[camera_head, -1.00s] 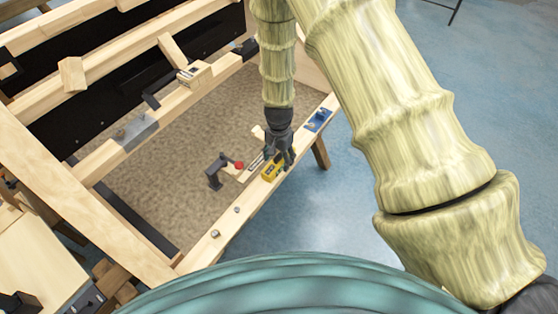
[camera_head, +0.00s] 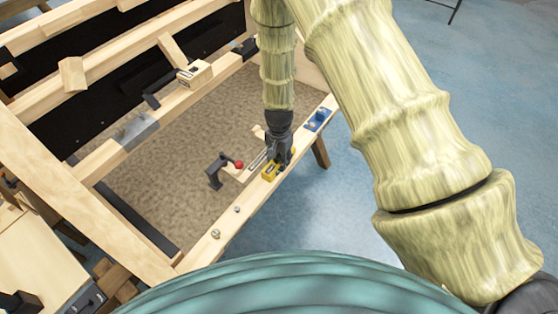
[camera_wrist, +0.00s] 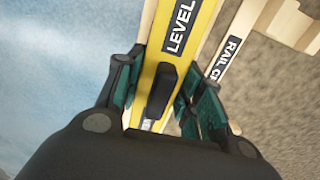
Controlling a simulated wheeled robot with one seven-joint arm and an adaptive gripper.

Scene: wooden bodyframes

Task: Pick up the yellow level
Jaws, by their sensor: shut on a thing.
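The yellow level (camera_wrist: 196,28), marked "LEVEL" on a black label, runs between my fingers in the wrist view. My gripper (camera_wrist: 158,90) is shut on it, with dark green-padded fingers on both sides. In the head view my gripper (camera_head: 279,158) points down at the wooden front rail, and the yellow level (camera_head: 269,173) shows just below it. The fingers hide part of the level there. I cannot tell whether the level is touching the rail.
A red-knobbed clamp (camera_head: 216,172) stands left of my gripper. A piece labelled "RAIL C..." (camera_wrist: 230,55) lies beside the level. A blue object (camera_head: 318,119) sits further along the rail (camera_head: 208,246), and small metal parts (camera_head: 216,234) lie nearer.

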